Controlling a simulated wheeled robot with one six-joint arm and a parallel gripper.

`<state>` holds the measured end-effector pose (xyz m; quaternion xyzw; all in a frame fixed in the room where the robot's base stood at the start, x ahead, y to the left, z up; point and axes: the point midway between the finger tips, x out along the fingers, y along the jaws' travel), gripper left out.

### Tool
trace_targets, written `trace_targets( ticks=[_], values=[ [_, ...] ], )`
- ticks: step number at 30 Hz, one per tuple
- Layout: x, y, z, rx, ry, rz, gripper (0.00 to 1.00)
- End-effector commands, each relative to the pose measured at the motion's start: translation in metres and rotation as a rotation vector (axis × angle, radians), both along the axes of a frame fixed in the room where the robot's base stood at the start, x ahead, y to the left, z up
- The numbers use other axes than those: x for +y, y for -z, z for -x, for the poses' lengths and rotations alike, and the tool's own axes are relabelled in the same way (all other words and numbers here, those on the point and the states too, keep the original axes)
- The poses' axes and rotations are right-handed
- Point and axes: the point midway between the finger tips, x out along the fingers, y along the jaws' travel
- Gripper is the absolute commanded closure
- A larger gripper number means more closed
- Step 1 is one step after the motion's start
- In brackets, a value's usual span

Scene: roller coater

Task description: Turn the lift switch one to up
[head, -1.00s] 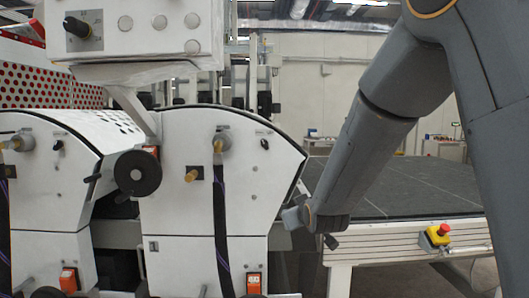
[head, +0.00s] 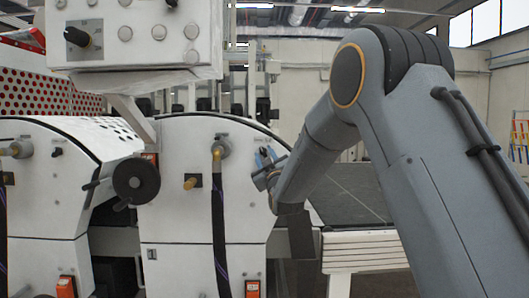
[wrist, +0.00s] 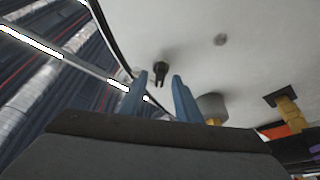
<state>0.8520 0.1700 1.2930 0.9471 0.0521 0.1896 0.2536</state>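The small black switch (wrist: 160,72) on the white machine panel shows in the wrist view, just past the fingertips and roughly between them. I take it for lift switch one, as this unit bears a "1". My gripper (wrist: 159,92) has two blue fingers standing apart with nothing between them. In the head view my gripper (head: 265,162) is at the upper right of the white panel (head: 240,220) and covers the switch there. Contact with the switch does not show.
A grey round fitting (wrist: 212,106) sits right of the fingers in the wrist view. A black handwheel (head: 136,178) and a control box (head: 130,35) are to the left.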

Motion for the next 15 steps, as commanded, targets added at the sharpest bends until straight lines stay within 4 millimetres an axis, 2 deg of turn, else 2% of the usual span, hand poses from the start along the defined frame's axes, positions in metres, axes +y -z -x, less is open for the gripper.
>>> trace_targets(
  ticks=[4,12,15],
  values=[
    [0.0017,-0.0035,-0.0089,0.000,0.000,0.000,0.70],
    [0.0019,-0.0031,-0.0104,0.001,0.001,0.000,0.70],
    [0.0019,-0.0031,-0.0103,0.001,0.001,0.000,0.85]
  ],
)
